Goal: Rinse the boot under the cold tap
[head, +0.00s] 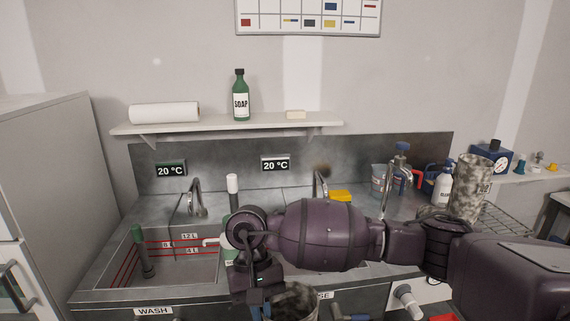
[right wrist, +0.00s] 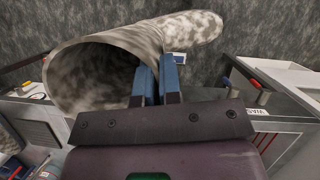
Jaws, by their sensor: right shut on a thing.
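A grey, mottled boot (right wrist: 95,80) hangs from my right gripper (right wrist: 157,82), whose blue fingers are shut on the rim of its open top. In the head view the boot (head: 298,301) shows only in part at the bottom edge, beside the gripper (head: 260,309) and in front of the sink counter. A second mottled boot (head: 471,185) stands at the right. One curved tap (head: 196,198) stands over the WASH basin; another (head: 319,184) stands behind my arm. No mark shows which is cold. Both displays (head: 171,170) (head: 275,164) read 20 °C. My left gripper is out of view.
My arm hides much of the right basin. A white-topped post (head: 232,190) stands between the basins, and a green-topped stick (head: 141,250) stands in the left one. A yellow sponge (head: 340,196) and bottles (head: 401,165) are behind. A shelf (head: 220,128) holds soap.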

